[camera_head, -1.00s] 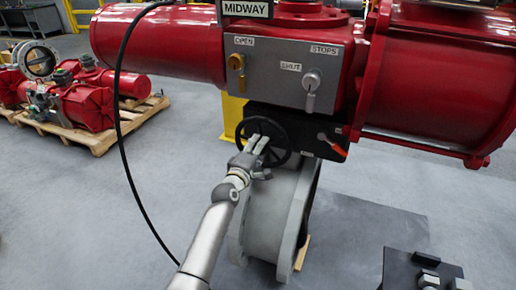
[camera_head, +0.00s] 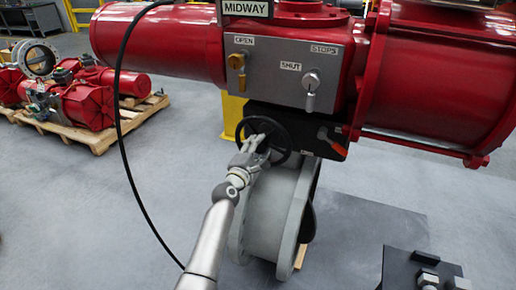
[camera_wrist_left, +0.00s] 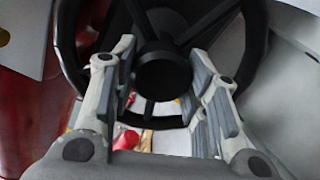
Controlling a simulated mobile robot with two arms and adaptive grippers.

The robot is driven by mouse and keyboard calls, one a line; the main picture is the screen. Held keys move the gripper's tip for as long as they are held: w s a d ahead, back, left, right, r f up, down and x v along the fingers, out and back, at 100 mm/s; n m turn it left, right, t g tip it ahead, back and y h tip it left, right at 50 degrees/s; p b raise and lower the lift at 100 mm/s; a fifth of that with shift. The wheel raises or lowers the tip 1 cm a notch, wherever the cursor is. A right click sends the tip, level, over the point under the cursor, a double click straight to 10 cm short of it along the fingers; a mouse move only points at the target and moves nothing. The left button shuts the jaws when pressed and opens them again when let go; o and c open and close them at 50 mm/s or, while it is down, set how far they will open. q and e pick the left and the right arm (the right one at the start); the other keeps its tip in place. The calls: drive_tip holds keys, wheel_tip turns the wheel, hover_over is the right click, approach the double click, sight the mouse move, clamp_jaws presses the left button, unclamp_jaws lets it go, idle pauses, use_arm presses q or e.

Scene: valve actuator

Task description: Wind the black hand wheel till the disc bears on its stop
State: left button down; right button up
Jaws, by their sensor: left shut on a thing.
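The black hand wheel (camera_head: 264,141) stands on the front of a black gear housing (camera_head: 310,130) under the red actuator. My left gripper (camera_head: 256,146) reaches up to it from below and is shut on it. In the left wrist view the fingers (camera_wrist_left: 165,85) lie on either side of the hub, with the wheel's rim (camera_wrist_left: 255,45) around them. The grey valve body (camera_head: 268,215) hangs below. A dark rounded edge, apparently the disc (camera_head: 308,222), shows at its right side. The disc's stop cannot be made out.
The red actuator (camera_head: 430,75) overhangs the wheel, with a sign reading MIDWAY (camera_head: 246,9). A black cable (camera_head: 122,140) hangs at left.

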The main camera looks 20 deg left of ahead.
use_arm(q)
drive_tip(key=c, duration=0.8)
unclamp_jaws()
drive_tip(key=s, duration=1.2)
drive_tip(key=shift+a, duration=0.2)
